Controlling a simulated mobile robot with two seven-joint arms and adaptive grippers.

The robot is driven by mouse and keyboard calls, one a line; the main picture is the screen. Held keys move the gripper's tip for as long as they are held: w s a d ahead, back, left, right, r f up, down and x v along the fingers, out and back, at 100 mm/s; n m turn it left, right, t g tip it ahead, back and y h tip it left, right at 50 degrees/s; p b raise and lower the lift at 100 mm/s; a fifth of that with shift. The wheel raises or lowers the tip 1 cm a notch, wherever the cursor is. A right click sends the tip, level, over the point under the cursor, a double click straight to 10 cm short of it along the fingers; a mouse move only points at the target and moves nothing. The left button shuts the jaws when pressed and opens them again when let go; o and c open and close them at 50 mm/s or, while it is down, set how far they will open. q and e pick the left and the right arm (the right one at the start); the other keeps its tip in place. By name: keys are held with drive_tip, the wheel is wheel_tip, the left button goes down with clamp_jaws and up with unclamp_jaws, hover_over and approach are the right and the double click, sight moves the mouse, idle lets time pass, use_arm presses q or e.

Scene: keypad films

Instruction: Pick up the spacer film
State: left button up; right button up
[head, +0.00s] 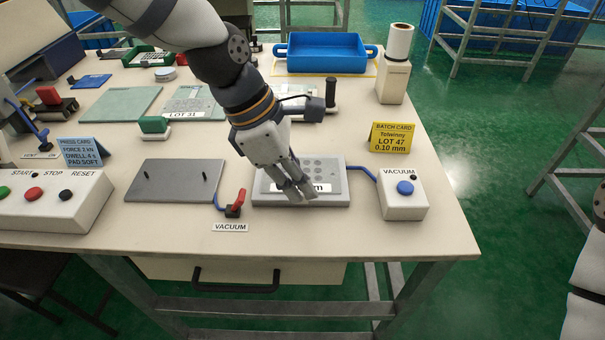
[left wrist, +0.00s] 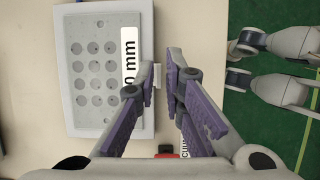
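The spacer film (head: 322,168) is a thin grey sheet with rows of round holes and a white label partly reading "mm". It lies flat on a light grey plate (head: 258,197) at the table's front, and shows at the upper left of the left wrist view (left wrist: 87,105). My left gripper (head: 301,195) is low over the plate's front edge and hides part of the label. In the left wrist view its fingertips (left wrist: 160,65) are slightly apart at the film's label side, with a small white tab between them. A firm hold is not visible. My right gripper is out of view.
A vacuum box (head: 403,198) with a blue button stands right of the plate, joined by a blue hose. A red-handled valve (head: 236,204) and a dark pinned plate (head: 175,180) are to the left. A yellow batch card (head: 393,137) stands behind.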

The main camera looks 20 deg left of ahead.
use_arm(q)
drive_tip(key=shift+x, duration=1.15)
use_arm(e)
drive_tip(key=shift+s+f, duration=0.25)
use_arm(q)
clamp_jaws()
drive_tip(key=shift+a, duration=0.1)
